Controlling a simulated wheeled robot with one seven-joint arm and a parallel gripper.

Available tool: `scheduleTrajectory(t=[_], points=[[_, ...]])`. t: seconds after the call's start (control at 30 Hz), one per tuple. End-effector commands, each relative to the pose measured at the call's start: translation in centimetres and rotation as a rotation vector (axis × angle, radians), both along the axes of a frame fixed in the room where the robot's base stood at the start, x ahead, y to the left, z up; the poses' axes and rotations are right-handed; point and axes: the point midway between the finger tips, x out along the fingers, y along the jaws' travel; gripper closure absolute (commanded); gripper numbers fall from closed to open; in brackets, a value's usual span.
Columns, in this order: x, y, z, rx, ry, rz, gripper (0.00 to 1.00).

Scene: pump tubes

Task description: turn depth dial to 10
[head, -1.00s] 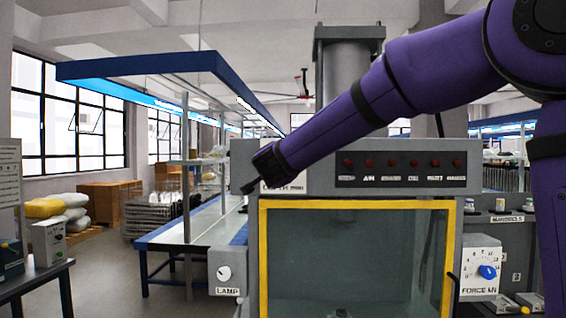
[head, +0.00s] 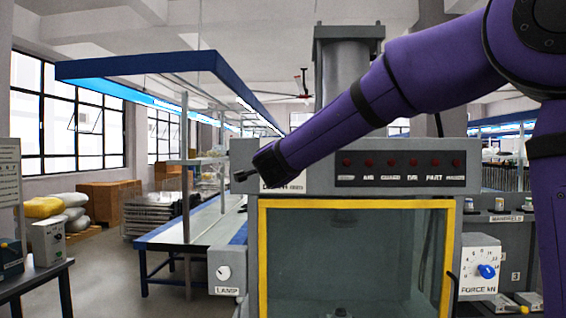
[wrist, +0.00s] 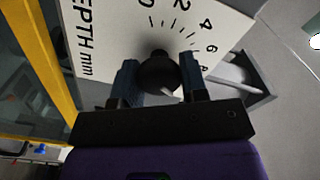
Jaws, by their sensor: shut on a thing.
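The depth dial is a round black knob (wrist: 158,76) on a white scale plate (wrist: 105,30) lettered "DEPTH mm", seen in the wrist view. The numbers 0, 2, 4, 6 and 8 show; no 10 is visible there. A small pale mark shows on the knob's near side, but its reading is unclear. My gripper (wrist: 160,82) is shut on the knob, one blue finger on each side. In the head view my gripper (head: 241,176) is at the press's upper left corner, and my arm hides the dial and most of its plate (head: 290,182).
The grey press has a yellow-framed window (head: 350,204) and a row of red buttons (head: 400,161). A lamp knob (head: 224,273) is below left, and a force dial with a blue knob (head: 486,271) is at right. A workbench (head: 200,225) stands behind at left.

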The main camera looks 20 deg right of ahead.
Motion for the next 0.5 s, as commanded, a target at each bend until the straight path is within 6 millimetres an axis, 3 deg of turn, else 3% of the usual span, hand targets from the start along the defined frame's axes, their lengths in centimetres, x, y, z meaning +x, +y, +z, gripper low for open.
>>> scheduleTrajectory(t=[0.1, 0.13, 0.2, 0.23, 0.5], points=[[-0.01, -0.02, -0.13, 0.0, 0.002, 0.0, 0.83], [-0.01, -0.02, -0.13, 0.0, 0.002, 0.0, 0.55], [0.0, -0.01, -0.12, 0.0, 0.002, 0.0, 0.39], [-0.01, -0.01, -0.11, 0.0, 0.002, 0.0, 0.36], [-0.06, 0.03, -0.04, -0.001, 0.001, 0.0, 0.36]])
